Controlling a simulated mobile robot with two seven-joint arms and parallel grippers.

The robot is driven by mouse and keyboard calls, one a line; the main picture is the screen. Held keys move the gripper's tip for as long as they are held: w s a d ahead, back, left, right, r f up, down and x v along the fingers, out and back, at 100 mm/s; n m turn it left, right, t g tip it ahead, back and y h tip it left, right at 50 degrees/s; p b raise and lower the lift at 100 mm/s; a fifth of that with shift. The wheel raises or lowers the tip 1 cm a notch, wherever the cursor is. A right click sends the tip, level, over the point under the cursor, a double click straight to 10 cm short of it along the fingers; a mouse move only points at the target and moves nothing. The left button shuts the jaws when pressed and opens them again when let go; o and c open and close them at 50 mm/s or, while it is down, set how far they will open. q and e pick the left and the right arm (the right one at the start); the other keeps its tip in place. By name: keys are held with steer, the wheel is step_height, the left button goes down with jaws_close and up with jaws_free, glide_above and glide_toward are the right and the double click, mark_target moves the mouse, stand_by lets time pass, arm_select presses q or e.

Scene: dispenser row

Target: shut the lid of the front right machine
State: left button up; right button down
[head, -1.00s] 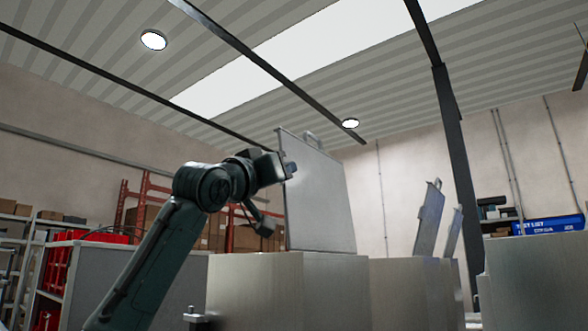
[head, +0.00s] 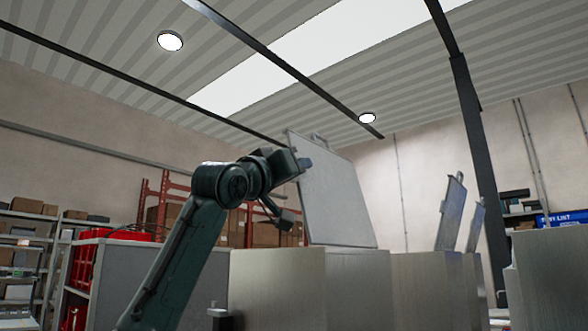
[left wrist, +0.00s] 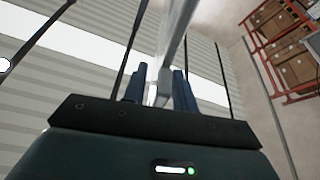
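A large grey lid (head: 340,200) with a small handle on its top edge stands raised and tilted on a pale metal machine (head: 277,290) in the head view. My left gripper (head: 304,164) is at the upper left edge of this lid. In the left wrist view the two dark blue fingers of my left gripper (left wrist: 160,90) lie on either side of the lid's pale edge (left wrist: 178,45) and appear closed on it. The lid's hinge is not clear. My right gripper is not in view.
Further machines (head: 430,285) stand to the right, with two raised narrow-looking lids (head: 452,212) behind. Another metal box (head: 550,280) is at the far right. A grey cabinet with red bins (head: 85,268) and shelves stand at the left. A dark post (head: 480,150) rises at the right.

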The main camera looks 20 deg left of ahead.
arm_select(q)
steer(key=shift+o, duration=0.4)
